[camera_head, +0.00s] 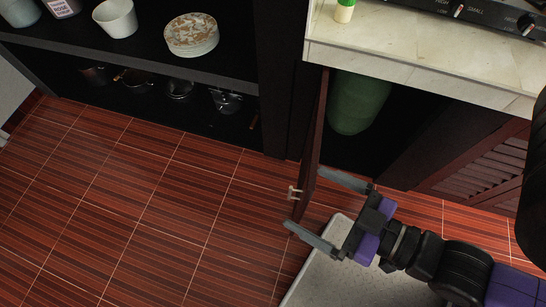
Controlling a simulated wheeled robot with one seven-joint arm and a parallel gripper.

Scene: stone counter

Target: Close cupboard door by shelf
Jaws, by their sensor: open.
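The cupboard door (312,150) stands open under the stone counter, swung out toward me and seen nearly edge-on. Its small pale handle (294,192) is on the left-hand face, near the free edge. My gripper (306,200) is open at the door's lower free end. One finger shows to the right of the door and the other to the left of and below it. I cannot tell whether either finger touches the door. The cupboard's dark inside is exposed, with a green cylindrical container (359,104) in it. The shelf (148,62) is to the left.
The shelf holds a white cup (116,18) and stacked plates (192,36) above, with pots below. A slatted door (478,165) is at the right under the counter (420,50). The red tiled floor (150,210) at left is clear.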

